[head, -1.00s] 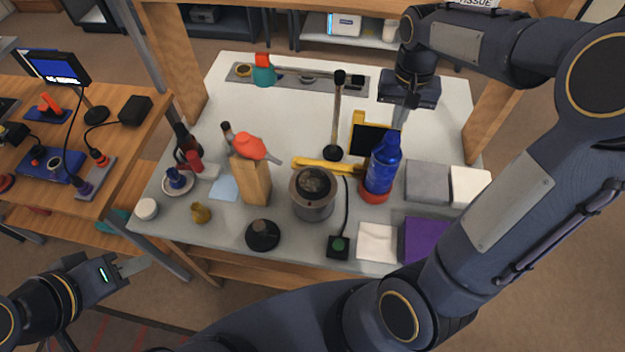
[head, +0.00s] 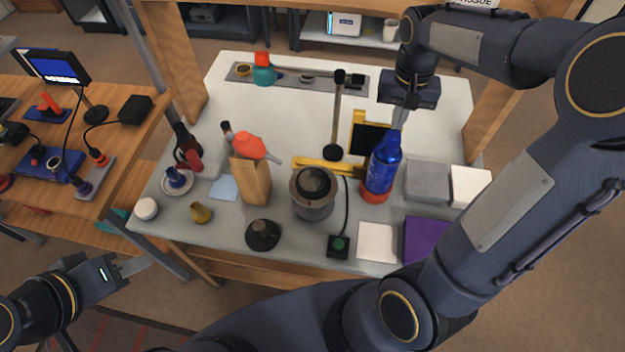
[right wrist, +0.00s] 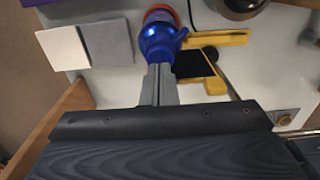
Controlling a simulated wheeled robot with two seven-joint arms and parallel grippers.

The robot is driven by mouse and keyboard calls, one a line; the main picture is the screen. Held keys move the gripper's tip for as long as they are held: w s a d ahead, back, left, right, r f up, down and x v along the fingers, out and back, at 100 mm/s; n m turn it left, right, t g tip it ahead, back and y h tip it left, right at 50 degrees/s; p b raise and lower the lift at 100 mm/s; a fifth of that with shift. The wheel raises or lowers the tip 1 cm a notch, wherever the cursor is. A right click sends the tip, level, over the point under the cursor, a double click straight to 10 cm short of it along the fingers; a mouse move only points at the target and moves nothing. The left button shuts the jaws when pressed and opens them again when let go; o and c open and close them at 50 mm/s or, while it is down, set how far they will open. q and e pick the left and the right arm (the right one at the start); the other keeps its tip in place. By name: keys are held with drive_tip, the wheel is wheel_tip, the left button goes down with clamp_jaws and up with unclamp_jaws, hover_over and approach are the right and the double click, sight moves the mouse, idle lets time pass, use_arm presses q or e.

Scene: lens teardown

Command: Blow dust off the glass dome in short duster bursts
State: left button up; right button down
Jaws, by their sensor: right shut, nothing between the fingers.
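The glass dome (head: 314,181) is a dark, rounded cap on a grey cylindrical holder (head: 312,209) near the middle of the table. A blue can (head: 381,172), seemingly the duster, stands upright in a red base (head: 373,196) to its right. The can also shows in the right wrist view (right wrist: 158,42). My right gripper (head: 399,117) is shut and empty, its fingertips at the can's top; contact is hard to tell. The fingers show in the right wrist view (right wrist: 160,70). My left gripper (head: 138,266) is off the table's front left; its opening is unclear.
A yellow stand with a black panel (head: 370,137) is behind the can. A wooden block with an orange-red bulb (head: 249,147) stands left of the dome. A green-button box (head: 338,246), white pad (head: 377,242) and purple pad (head: 425,240) lie in front.

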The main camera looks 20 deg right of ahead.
drive_tip(key=shift+f+b, duration=0.95)
drive_tip(key=shift+f, duration=0.5)
drive_tip(key=shift+r, duration=0.1)
drive_tip(key=shift+r+p, duration=1.55)
idle(2.1)
wheel_tip(320, 180, up, 5)
drive_tip(key=p, duration=0.4)
idle(0.5)
